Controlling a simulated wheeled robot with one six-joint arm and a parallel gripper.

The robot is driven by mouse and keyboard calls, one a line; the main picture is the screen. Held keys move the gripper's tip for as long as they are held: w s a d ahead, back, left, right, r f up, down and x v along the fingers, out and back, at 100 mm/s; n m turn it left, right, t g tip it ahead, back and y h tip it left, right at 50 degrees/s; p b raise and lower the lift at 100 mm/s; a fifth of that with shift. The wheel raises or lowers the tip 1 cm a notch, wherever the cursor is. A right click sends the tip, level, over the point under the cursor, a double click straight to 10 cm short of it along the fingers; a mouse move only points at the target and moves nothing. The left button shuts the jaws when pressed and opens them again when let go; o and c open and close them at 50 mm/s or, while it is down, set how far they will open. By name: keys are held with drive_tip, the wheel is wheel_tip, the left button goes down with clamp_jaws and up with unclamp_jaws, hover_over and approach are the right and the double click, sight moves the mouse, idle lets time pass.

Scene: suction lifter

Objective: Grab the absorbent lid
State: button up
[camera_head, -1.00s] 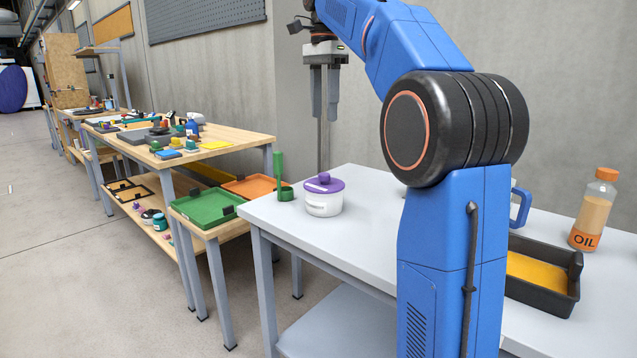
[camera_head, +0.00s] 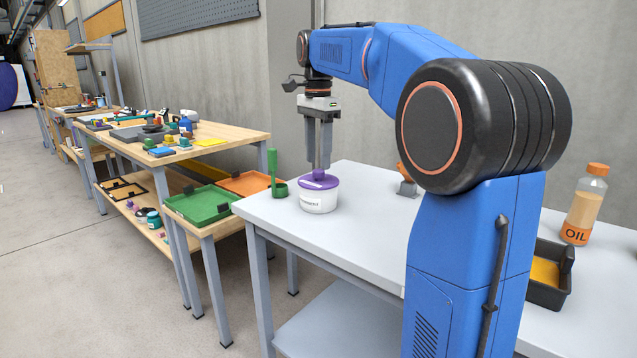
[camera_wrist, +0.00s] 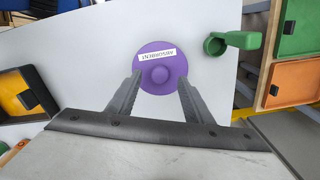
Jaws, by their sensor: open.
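The absorbent lid (camera_head: 318,181) is a purple disc with a round knob and a white label strip. It sits on a white tub (camera_head: 319,200) near the left end of the grey table. My gripper (camera_head: 319,165) is above the lid, pointing down, with its fingertips close to the knob. In the wrist view the lid (camera_wrist: 160,68) shows between and just beyond the fingers of my gripper (camera_wrist: 158,85), with the knob between them. The fingers are apart and empty. I cannot tell whether a fingertip touches the lid.
A green ladle-like tool (camera_head: 275,175) stands left of the tub and is close to it. An oil bottle (camera_head: 585,205) and a black tray (camera_head: 548,288) are at the right of the table (camera_head: 368,230). Green (camera_head: 200,205) and orange (camera_head: 245,183) trays lie on the lower bench.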

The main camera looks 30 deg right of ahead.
sight(317, 170)
drive_tip(key=shift+f, duration=2)
drive_tip(key=c, duration=1.1)
drive_tip(key=shift+r, duration=0.1)
